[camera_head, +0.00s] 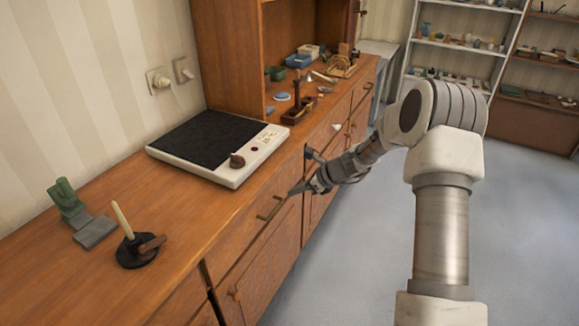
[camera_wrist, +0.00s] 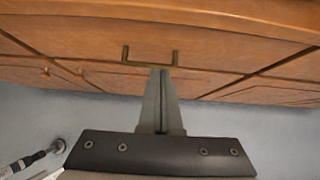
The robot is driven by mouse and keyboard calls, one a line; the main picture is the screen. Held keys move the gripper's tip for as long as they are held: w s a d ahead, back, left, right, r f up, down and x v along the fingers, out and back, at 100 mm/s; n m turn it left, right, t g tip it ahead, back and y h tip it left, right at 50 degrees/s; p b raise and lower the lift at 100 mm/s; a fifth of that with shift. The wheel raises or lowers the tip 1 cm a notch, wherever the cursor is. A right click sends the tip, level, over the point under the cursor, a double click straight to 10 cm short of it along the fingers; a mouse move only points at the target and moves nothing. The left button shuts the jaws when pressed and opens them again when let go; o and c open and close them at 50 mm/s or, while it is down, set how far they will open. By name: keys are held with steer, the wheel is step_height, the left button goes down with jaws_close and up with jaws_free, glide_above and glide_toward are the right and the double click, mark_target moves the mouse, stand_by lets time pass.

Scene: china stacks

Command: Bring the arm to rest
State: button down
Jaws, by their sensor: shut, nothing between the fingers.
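My gripper (camera_head: 297,191) is at the front of the wooden cabinet (camera_head: 268,258), beside a brass drawer handle (camera_head: 270,208). In the wrist view my gripper (camera_wrist: 160,72) shows with its fingers together and nothing between them. The same handle (camera_wrist: 150,64) lies just past the fingertips there; I cannot tell whether they touch it. My arm reaches in from the right over the floor, bent at the elbow. The drawer front behind the handle looks closed.
A wooden tray (camera_head: 298,112) and small items stand further back. Shelves (camera_head: 462,60) line the far wall. The floor (camera_head: 350,265) beside the cabinet is clear.

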steer(key=s+a+r+n+g+h+p, duration=0.1)
steer(key=s+r+n+h+p, duration=0.1)
steer(key=s+r+n, duration=0.8)
steer(key=s+r+n+h+p, duration=0.15)
steer(key=s+r+n, duration=0.35)
steer(key=r, duration=0.9)
steer(key=s+d+r+n+h+p, duration=0.1)
steer(key=s+d+r+n, duration=0.1)
steer(key=s, duration=0.5)
steer(key=s+d+r+n+t+h+p, duration=0.1)
steer(key=s+r+n, duration=0.3)
steer(key=s, duration=0.4)
steer(key=s+d+r+n+h+p, duration=0.2)
steer(key=s+d+r+n, duration=0.1)
steer(key=s, duration=0.5)
steer(key=shift+d+r+n+t+p, duration=0.2)
steer(key=shift+r+n+t+p, duration=0.1)
steer(key=shift+p, duration=0.05)
